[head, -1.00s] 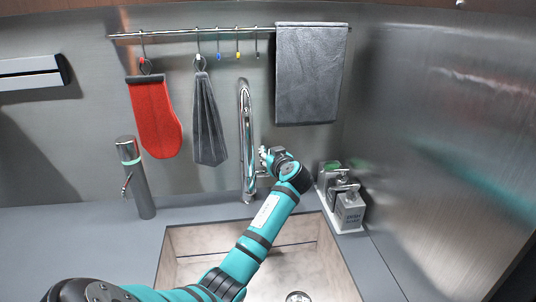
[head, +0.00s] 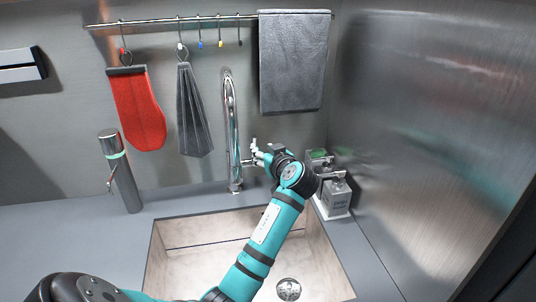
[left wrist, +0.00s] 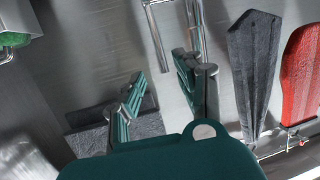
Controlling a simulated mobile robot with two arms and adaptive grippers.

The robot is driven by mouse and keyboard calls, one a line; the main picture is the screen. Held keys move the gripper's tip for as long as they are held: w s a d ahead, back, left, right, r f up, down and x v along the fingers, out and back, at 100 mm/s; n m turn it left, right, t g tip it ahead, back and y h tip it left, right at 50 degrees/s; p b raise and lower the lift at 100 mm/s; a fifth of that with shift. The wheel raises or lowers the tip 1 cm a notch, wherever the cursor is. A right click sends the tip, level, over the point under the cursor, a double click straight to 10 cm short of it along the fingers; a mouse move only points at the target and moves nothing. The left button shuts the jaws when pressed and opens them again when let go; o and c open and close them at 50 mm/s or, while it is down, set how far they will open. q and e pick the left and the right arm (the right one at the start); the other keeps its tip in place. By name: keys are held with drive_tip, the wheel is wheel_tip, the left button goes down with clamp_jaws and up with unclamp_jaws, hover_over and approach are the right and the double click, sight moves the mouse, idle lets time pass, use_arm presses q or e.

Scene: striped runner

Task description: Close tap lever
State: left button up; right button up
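The chrome tap (head: 231,125) stands behind the sink, with a tall curved spout. Its lever is at the right side of the tap body, low down, and is mostly hidden by my gripper in the head view, so I cannot tell its angle. My left gripper (head: 257,155) is just right of the tap, close to the lever side. In the left wrist view its two green fingers (left wrist: 163,92) are apart with nothing clearly between them. Chrome tubes of the tap (left wrist: 156,36) show just beyond the fingers. I cannot tell whether a finger touches the lever. My right gripper is not in view.
The sink (head: 200,258) lies below my left arm. Soap bottles (head: 334,196) stand right of the gripper, near the metal side wall. A metal dispenser (head: 122,175) stands left. A red mitt (head: 137,108), a grey cloth (head: 194,112) and a grey towel (head: 293,62) hang above.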

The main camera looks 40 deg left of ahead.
use_arm(q)
drive_tip(key=shift+v, duration=1.6)
drive_tip(key=shift+a, duration=0.1)
